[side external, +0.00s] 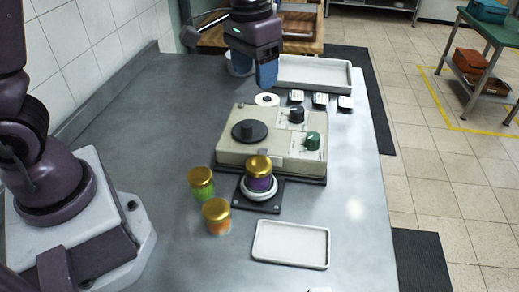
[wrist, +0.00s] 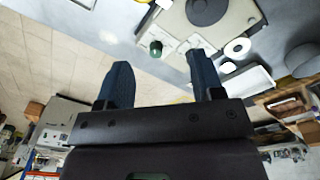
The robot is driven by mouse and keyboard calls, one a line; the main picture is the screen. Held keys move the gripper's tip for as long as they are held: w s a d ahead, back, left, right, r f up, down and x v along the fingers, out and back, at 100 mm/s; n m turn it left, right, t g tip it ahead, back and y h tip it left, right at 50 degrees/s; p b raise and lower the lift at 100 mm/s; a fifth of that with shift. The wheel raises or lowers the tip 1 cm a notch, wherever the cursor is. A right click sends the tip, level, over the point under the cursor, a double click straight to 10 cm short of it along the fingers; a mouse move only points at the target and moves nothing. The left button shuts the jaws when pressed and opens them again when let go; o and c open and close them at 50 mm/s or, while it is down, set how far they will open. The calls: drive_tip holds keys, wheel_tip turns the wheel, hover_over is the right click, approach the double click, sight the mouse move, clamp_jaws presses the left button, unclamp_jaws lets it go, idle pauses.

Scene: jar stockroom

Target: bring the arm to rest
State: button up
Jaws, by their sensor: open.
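My gripper (side external: 266,77) hangs above the back of the grey table, in front of the back white tray and beyond the beige machine. In the wrist view its two blue fingers (wrist: 157,75) are spread apart with nothing between them. Near the machine's front, a gold-lidded purple jar (side external: 259,183) stands upright on a white round seat on a dark plate. A gold-lidded green jar (side external: 201,188) and a gold-lidded orange jar (side external: 217,222) stand upright on the table to its left.
The beige machine (side external: 230,152) has a black disc and two knobs; it also shows in the wrist view (wrist: 232,18). White trays lie at the back (side external: 340,84) and front (side external: 291,260). A white ring (side external: 266,99) and small labelled blocks lie between.

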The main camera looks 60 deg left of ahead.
drive_tip(key=s+a+r+t, duration=0.1)
drive_tip(key=s+r+t, duration=0.1)
drive_tip(key=s, duration=0.6)
drive_tip(key=s+a+r+t, duration=0.2)
drive_tip(key=s+r, duration=0.3)
drive_tip(key=s, duration=0.4)
drive_tip(key=shift+s+a+r+m+t, duration=0.15)
drive_tip(key=shift+a+r+m+t, duration=0.15)
drive_tip(key=shift+t, duration=0.2)
drive_tip(key=shift+o, duration=0.4)
